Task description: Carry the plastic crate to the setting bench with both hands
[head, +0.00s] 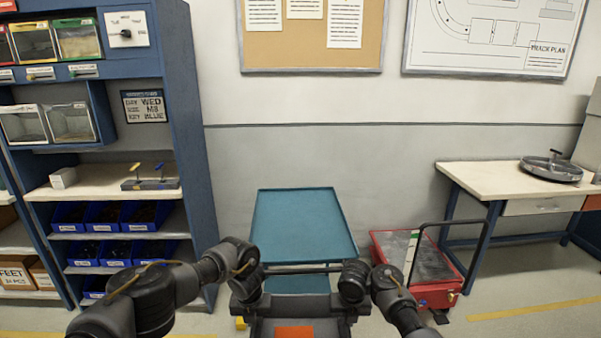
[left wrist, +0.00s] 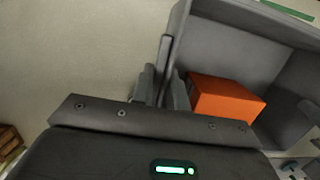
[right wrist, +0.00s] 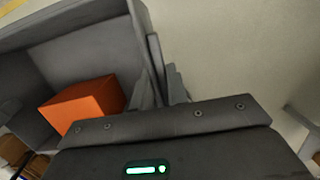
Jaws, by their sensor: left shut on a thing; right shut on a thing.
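The grey plastic crate (head: 263,328) is at the bottom middle of the head view, cut off by the picture edge. An orange block (head: 294,332) lies inside it. My left gripper (head: 243,302) is shut on the crate's left side. In the left wrist view, the fingers (left wrist: 170,88) clasp the wall of the crate (left wrist: 225,45). My right gripper (head: 352,297) is shut on the opposite side. In the right wrist view, the fingers (right wrist: 160,85) clasp the wall of the crate (right wrist: 95,45). I cannot tell for certain which bench is the setting bench.
A teal-topped table (head: 303,222) stands straight ahead, beyond the crate. A red cart (head: 440,285) with a dark handle is right of it. A pale-topped bench (head: 490,182) with a round grey device (head: 551,169) stands further right. Blue shelving (head: 186,130) fills the left.

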